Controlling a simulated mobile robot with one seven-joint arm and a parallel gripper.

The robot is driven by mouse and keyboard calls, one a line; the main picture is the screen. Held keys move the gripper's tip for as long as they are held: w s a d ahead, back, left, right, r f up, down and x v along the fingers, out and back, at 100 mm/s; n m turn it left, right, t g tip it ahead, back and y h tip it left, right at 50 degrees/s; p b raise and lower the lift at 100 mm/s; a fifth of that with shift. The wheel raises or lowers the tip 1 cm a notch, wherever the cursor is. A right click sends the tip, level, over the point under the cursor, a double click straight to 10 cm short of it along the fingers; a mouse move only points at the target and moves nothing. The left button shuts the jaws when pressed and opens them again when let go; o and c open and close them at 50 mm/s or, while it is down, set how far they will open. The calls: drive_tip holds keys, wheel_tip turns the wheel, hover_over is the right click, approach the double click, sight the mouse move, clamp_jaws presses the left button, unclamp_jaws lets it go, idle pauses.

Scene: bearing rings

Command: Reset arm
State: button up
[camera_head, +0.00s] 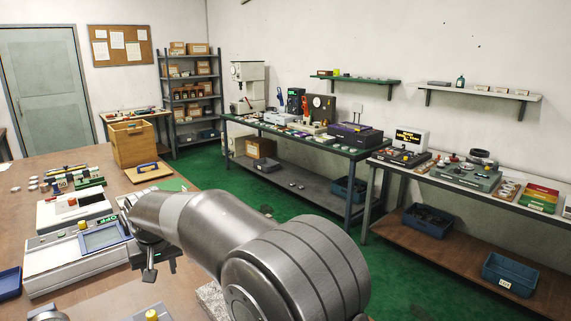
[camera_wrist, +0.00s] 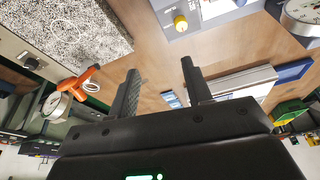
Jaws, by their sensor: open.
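My gripper (camera_wrist: 160,82) is open in the wrist view, with two dark fingers apart and nothing between them. In the head view my arm reaches left from the bottom right, over the brown worktable (camera_head: 37,176). There the gripper end (camera_head: 150,262) is partly hidden by my own wrist, beside a pale device with a screen (camera_head: 104,238). No bearing ring can be made out between or touching the fingers.
A speckled stone plate (camera_wrist: 60,35), a grey box with a yellow knob (camera_wrist: 181,22) and a round dial (camera_wrist: 303,12) lie near the gripper. A wooden crate (camera_head: 134,145) stands farther back. Green floor (camera_head: 200,172) separates the worktable from the wall benches.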

drive_tip(key=s+d+r+m, duration=0.1)
drive_tip(key=d+r, duration=0.2)
drive_tip(key=d, duration=0.7)
drive_tip(key=s+d+r+m+t, duration=0.1)
drive_tip(key=d+r, duration=0.2)
drive_tip(key=d, duration=0.7)
drive_tip(key=s+d+r+m, duration=0.1)
drive_tip(key=d+r, duration=0.3)
drive_tip(key=d, duration=0.6)
drive_tip(key=s+d+f+m+t+h, duration=0.1)
drive_tip(key=s+d+f+m, duration=0.1)
drive_tip(key=s+d, duration=0.7)
drive_tip(key=s+d+f+m+h, duration=0.1)
drive_tip(key=s+d+f+m, duration=0.1)
drive_tip(key=s+d, duration=0.7)
drive_tip(key=shift+s+d+f+t, duration=0.25)
drive_tip(key=shift+d+f+t, duration=0.15)
drive_tip(key=shift+d+f, duration=0.3)
drive_tip(key=shift+o, duration=0.3)
drive_tip(key=shift+a, duration=0.1)
